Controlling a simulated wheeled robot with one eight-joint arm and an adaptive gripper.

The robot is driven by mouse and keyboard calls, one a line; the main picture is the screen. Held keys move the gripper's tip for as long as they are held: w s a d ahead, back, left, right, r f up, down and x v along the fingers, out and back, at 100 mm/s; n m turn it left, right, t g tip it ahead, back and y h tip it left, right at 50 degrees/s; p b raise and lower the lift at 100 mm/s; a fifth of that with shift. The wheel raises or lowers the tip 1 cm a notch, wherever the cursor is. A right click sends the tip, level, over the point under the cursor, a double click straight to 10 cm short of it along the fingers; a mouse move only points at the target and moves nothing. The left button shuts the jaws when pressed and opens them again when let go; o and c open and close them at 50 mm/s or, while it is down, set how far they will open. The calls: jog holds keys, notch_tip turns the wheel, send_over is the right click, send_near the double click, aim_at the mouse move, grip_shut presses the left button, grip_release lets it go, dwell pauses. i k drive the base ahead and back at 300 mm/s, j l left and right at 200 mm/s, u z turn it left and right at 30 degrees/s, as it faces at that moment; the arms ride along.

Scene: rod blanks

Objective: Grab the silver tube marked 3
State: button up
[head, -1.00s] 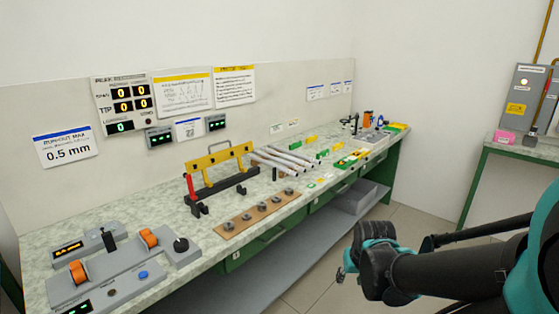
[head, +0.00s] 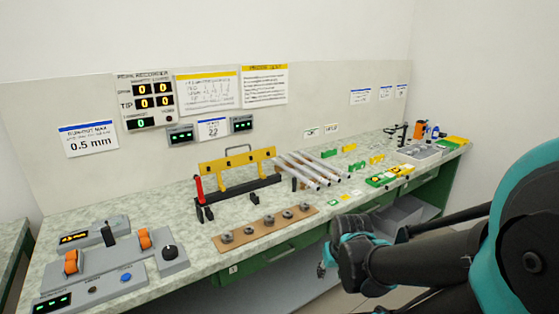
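Several silver tubes (head: 312,168) lie side by side, slanting, on the bench, just right of the yellow guard frame. Their number marks are too small to read, so I cannot tell which one is marked 3. My gripper (head: 324,268) is at the end of my dark and teal arm, low in front of the bench edge. It is apart from the tubes and below them in the picture. Its fingers are small and mostly hidden by the wrist, so their opening does not show.
The bench (head: 190,222) runs along the wall. A yellow guard frame (head: 236,165) on a black base stands left of the tubes. A brown strip with several round pieces (head: 265,228) lies in front. A grey control panel (head: 108,276) is at left, and green and yellow blocks (head: 388,178) at right.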

aim_at(338, 180)
jog(key=i+j+z, duration=0.25)
jog(key=j, duration=0.35)
jog(key=j+z, duration=0.25)
jog(key=j, duration=0.4)
jog(key=i+l, duration=0.3)
jog(key=i, duration=0.05)
